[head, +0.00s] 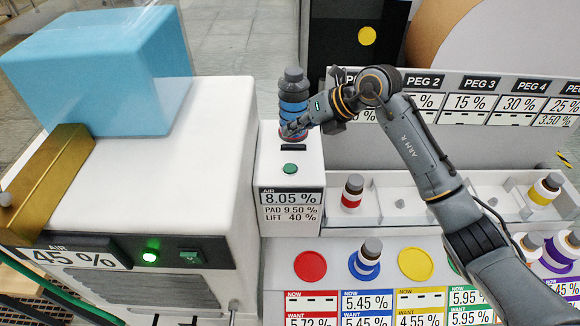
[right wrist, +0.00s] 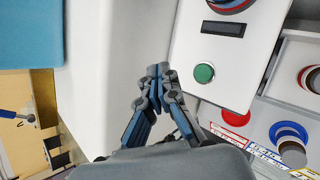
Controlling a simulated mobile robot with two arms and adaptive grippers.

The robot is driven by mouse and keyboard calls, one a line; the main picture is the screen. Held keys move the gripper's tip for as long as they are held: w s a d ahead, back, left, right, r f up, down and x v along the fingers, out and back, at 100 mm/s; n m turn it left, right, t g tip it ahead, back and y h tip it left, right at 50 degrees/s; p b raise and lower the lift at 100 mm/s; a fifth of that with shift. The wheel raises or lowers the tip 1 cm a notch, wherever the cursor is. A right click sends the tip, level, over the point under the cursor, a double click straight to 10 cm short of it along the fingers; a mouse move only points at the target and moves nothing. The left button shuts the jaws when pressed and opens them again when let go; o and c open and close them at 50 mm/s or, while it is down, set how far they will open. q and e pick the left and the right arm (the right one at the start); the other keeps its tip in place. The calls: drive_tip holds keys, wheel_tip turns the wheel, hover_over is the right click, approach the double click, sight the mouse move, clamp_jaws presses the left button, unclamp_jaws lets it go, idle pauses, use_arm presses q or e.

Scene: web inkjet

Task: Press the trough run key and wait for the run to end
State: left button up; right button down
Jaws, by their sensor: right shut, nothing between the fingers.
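A round green button (head: 290,168) sits on top of a white unit marked AIR 8.05 %, below a dark display slot; it also shows in the right wrist view (right wrist: 204,73). My right gripper (head: 291,131) is shut and empty, close to this unit's top. In the right wrist view its fingertips (right wrist: 158,72) are left of the button, apart from it in the picture. A larger white machine (head: 190,150) carries an AIR 45 % panel with a lit green lamp (head: 150,257) and a green key (head: 190,256). I cannot tell which is the trough run key. My left gripper is not in view.
A dark bottle with a blue band (head: 293,92) stands on the small unit, partly behind my right gripper. Capped bottles stand in a white rack (head: 400,205) and on coloured discs at the right. A blue block (head: 100,70) and a brass bar (head: 50,180) are on the large machine.

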sight(293, 169)
drive_tip(key=shift+f, duration=0.15)
drive_tip(key=shift+f+b, duration=2.85)
drive_tip(key=shift+f, duration=1.45)
drive_tip(key=shift+f+b, duration=0.3)
drive_tip(key=shift+f, duration=0.1)
drive_tip(key=shift+f+b, duration=0.35)
drive_tip(key=shift+f, duration=0.15)
drive_tip(key=shift+r, duration=0.1)
drive_tip(key=shift+r+p, duration=0.6)
drive_tip(key=shift+r, duration=0.2)
